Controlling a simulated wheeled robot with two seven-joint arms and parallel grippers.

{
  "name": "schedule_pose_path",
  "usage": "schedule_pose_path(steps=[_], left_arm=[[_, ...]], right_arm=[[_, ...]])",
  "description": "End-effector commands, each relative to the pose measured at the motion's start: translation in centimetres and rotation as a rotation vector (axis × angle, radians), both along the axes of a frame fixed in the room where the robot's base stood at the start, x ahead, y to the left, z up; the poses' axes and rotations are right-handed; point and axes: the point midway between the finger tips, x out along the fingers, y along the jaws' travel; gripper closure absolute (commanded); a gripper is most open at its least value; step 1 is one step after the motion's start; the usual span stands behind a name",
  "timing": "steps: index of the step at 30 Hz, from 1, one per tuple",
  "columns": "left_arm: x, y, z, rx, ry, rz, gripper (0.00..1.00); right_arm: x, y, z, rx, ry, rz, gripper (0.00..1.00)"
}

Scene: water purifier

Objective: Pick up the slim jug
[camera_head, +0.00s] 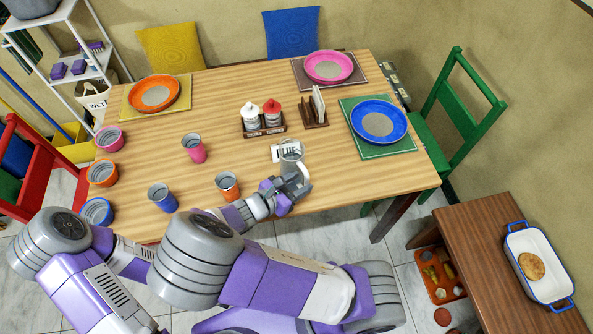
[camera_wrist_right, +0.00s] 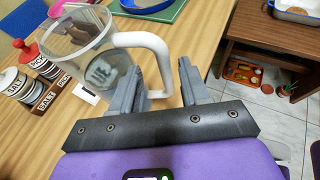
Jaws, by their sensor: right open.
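The slim jug (camera_head: 291,152) is clear with a white handle and stands upright on the table, right of the middle. In the right wrist view the jug (camera_wrist_right: 95,68) fills the upper left, its handle pointing toward my gripper. My right gripper (camera_head: 293,187) is at the near side of the jug in the head view. In the wrist view its open fingers (camera_wrist_right: 160,88) have the upright part of the handle between them, and the left finger hides the handle's lower end. I cannot tell whether either finger touches it. My left gripper is not in view.
An orange cup (camera_head: 228,186), a blue cup (camera_head: 162,196) and a pink cup (camera_head: 194,148) stand left of the jug. A condiment rack (camera_head: 264,130) and a napkin holder (camera_head: 314,112) stand behind it. A blue plate (camera_head: 379,121) lies to the right.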

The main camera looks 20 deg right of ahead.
Motion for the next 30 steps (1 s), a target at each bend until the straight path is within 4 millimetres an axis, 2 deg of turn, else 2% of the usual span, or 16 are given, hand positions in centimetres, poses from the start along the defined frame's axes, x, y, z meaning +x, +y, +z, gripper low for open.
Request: schedule_pose_path(steps=[9, 19, 28, 30], left_arm=[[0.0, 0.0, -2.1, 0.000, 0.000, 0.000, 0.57], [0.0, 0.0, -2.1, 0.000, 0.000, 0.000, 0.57], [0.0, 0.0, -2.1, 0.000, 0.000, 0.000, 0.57], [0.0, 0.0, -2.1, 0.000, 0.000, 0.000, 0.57]], right_arm=[[0.6, -4.1, -2.3, 0.000, 0.000, -0.006, 0.54], [0.9, -4.6, -2.3, 0.004, -0.002, -0.004, 0.54], [0.9, -4.6, -2.3, 0.004, -0.002, -0.004, 1.00], [0.9, -4.6, -2.3, 0.005, -0.001, -0.004, 1.00]])
